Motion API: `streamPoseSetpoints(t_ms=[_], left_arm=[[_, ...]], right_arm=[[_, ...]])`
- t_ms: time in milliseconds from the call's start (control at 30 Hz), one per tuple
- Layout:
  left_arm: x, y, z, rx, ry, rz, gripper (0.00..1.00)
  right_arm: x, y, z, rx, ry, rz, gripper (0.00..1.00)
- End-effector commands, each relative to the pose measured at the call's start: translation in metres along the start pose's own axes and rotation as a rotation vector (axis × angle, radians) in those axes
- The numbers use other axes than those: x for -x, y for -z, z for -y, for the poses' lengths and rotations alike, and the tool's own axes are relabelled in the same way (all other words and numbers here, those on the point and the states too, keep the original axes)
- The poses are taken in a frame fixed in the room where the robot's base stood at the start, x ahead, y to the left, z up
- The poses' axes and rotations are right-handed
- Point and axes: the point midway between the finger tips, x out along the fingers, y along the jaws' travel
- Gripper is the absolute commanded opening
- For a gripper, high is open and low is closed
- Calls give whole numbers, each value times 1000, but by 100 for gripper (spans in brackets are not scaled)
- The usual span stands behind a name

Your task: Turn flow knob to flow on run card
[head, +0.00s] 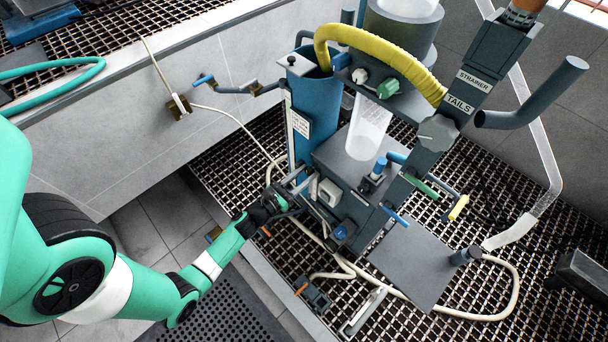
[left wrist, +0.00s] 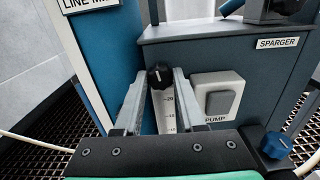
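A small black knob (left wrist: 159,76) with a white pointer mark sits at the top of a white number scale (left wrist: 168,108) on the grey machine's front face. My left gripper (left wrist: 159,82) is open, with one grey finger on each side of the knob. I see a gap beside the knob and cannot tell whether either finger touches it. In the head view my left gripper (head: 300,186) reaches the front of the machine from the lower left and hides the knob. No readable run card shows. My right gripper is not in view.
A blue column (head: 315,120) stands close on the left. Pale hoses (head: 345,270) lie on the grating.

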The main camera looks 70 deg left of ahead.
Motion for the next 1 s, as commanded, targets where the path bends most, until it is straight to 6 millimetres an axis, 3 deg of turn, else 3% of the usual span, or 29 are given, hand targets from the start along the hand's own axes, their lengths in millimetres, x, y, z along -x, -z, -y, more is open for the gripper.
streamPoseSetpoints(t_ms=[33,200,633,1000], left_arm=[[0,0,0,0,0,0,26],[0,0,0,0,0,0,0],[0,0,0,52,0,1,0],[0,-1,-1,307,0,1,0]], right_arm=[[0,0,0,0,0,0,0],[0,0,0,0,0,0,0],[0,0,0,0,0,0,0],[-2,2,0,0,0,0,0]])
